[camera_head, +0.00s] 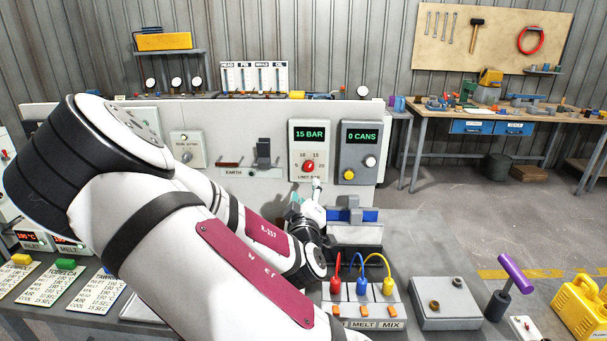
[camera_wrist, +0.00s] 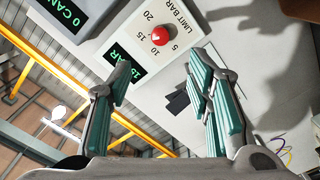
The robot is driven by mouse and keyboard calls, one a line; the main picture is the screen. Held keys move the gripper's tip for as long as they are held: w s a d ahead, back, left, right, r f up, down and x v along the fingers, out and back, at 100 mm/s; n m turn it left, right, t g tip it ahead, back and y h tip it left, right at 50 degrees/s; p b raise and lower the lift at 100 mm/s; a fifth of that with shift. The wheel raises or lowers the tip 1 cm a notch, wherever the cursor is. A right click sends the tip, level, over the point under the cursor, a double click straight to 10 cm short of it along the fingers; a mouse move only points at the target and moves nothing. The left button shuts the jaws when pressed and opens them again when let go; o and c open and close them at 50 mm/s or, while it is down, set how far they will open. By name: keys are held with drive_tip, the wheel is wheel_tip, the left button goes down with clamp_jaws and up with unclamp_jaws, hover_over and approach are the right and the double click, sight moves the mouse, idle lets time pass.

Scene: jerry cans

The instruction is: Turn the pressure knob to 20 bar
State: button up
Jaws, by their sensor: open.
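The pressure knob (camera_head: 308,166) is a red dial on a white panel (camera_head: 296,140), below a green display (camera_head: 310,134) that reads 15 BAR. Numbers ring the knob, with 20 at its right, and LIMIT BAR is lettered beneath. In the wrist view the knob (camera_wrist: 160,36) lies ahead of my gripper (camera_wrist: 160,75), beyond and roughly midway between the two fingertips. The fingers are spread wide with nothing between them, apart from the knob. In the head view my gripper (camera_head: 316,186) is just below the panel, partly hidden by my arm. The knob's pointer is too small to read.
A grey panel (camera_head: 345,160) with a 0 CANS display stands right of the knob panel. Red, blue and yellow cables (camera_head: 362,282) rise from a box below. A purple-handled lever (camera_head: 514,272) stands at right.

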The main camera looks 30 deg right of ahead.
sight(309, 168)
drive_tip(key=x, duration=1.3)
drive_tip(key=shift+w+d, duration=0.15)
drive_tip(key=shift+d, duration=0.05)
clamp_jaws()
